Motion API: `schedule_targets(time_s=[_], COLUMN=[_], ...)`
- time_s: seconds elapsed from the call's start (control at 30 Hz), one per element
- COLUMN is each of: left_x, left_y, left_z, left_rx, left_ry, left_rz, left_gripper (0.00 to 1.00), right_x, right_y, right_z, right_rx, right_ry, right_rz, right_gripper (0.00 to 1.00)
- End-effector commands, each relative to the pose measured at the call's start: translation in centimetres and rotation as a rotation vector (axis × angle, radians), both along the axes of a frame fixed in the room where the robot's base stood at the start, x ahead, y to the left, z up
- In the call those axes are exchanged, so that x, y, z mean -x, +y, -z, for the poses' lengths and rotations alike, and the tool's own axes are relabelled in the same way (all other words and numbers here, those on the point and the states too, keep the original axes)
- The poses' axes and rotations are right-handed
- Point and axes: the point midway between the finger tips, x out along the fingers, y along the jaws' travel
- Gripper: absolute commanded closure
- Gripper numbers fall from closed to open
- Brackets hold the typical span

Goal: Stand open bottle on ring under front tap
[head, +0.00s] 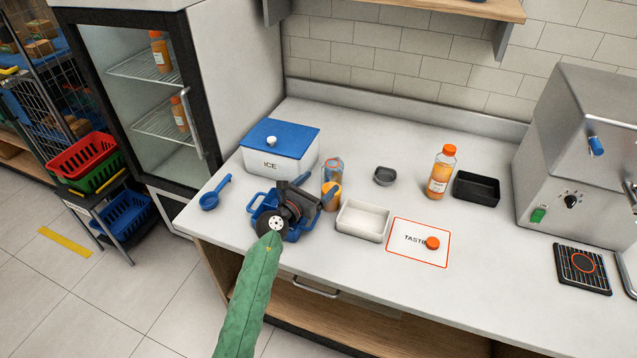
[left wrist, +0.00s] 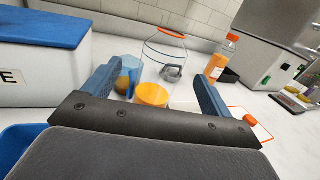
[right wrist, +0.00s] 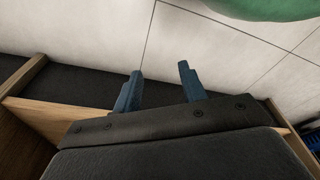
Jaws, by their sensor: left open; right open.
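The open bottle (head: 331,187) stands on the counter, clear above and part filled with orange juice. In the left wrist view the juice in it (left wrist: 152,96) shows between my fingers. My left gripper (head: 324,194) is open and reaches around the bottle from the front left; whether the fingers touch it I cannot tell. A loose orange cap (head: 432,243) lies on the tasting card. The ring (head: 582,262) is an orange circle on the black drip grate at the right, before the steel juicer (head: 585,150). My right gripper (right wrist: 160,85) is open and empty, away from the bottle.
A capped juice bottle (head: 440,173) stands farther back, beside a black tray (head: 477,188). A white tray (head: 363,221), a grey bowl (head: 384,176), an ice box (head: 279,148) and a blue scoop (head: 215,193) are near. A blue basket (head: 259,203) is under my left gripper.

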Motion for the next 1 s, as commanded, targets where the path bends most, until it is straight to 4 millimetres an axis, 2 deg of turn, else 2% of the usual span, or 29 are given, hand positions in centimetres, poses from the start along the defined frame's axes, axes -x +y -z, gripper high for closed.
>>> schedule_targets(time_s=[0.13,0.53,0.8,1.0], left_x=[-0.6,-3.1,-5.6,-6.6], left_y=[-0.7,-2.7,-4.7,-5.4], left_z=[0.7,0.6,0.7,1.1], left_rx=[-0.056,-0.062,-0.06,-0.063], left_ry=[0.004,0.003,0.003,0.004], left_rz=[0.015,0.019,0.019,0.019], left_gripper=[0.16,0.16,0.16,0.16], right_x=[0.7,1.9,4.5,5.4], right_y=[-0.2,-1.2,-2.2,-2.4], right_z=[0.9,2.6,4.1,4.5], right_rx=[0.001,0.007,0.013,0.014], right_ry=[0.002,-0.013,-0.01,-0.004], right_rz=[-0.001,-0.007,-0.012,-0.012], right_gripper=[0.59,0.59,0.59,0.59])
